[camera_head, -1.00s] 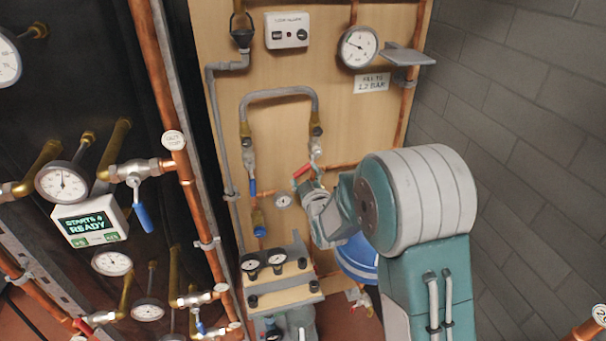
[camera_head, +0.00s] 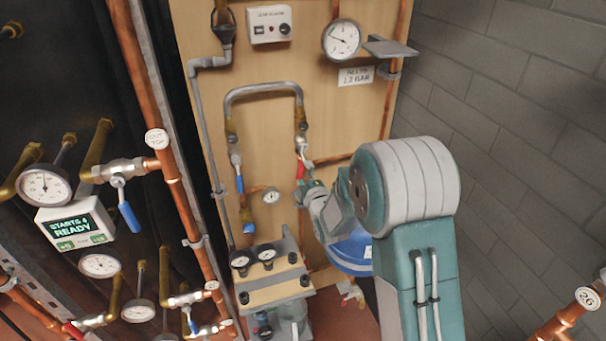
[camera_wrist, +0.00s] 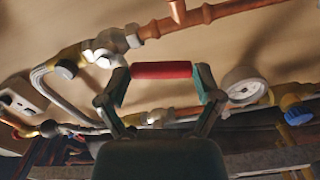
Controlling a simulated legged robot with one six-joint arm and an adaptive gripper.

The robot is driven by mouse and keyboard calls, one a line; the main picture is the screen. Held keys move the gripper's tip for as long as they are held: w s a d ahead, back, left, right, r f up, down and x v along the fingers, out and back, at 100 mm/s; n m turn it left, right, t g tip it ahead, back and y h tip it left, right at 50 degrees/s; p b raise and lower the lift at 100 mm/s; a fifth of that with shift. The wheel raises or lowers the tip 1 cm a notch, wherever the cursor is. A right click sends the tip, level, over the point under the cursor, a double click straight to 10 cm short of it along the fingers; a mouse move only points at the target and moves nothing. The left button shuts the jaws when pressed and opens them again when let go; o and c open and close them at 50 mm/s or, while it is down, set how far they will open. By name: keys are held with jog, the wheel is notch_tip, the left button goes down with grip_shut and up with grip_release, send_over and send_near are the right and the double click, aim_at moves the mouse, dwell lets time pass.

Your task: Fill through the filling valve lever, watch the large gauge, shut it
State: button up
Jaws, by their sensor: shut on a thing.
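The filling valve's red lever (camera_head: 300,169) hangs close to upright below the right end of the grey looped hose (camera_head: 263,88). My gripper (camera_head: 304,189) is at this lever. In the wrist view the red lever (camera_wrist: 162,70) lies crosswise between the two fingertips of my gripper (camera_wrist: 162,76), which are shut on it. The large gauge (camera_head: 341,39) is at the top of the wooden board, white with a dark needle slanting to the left; its exact reading is too small to tell. A sign (camera_head: 356,75) below it reads about 1.2 bar.
A blue lever (camera_head: 239,184) hangs under the hose's left end. A small gauge (camera_head: 270,195) sits between the valves. A blue vessel (camera_head: 352,252) is behind my arm. A grey shelf (camera_head: 390,47) juts out beside the large gauge. The brick wall at right is bare.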

jog(key=shift+a, duration=0.1)
dwell(0.4)
jog(key=o, duration=1.1)
jog(key=shift+f, duration=0.1)
jog(key=shift+w+a, duration=0.15)
jog(key=v, duration=1.1)
jog(key=shift+s, duration=0.4)
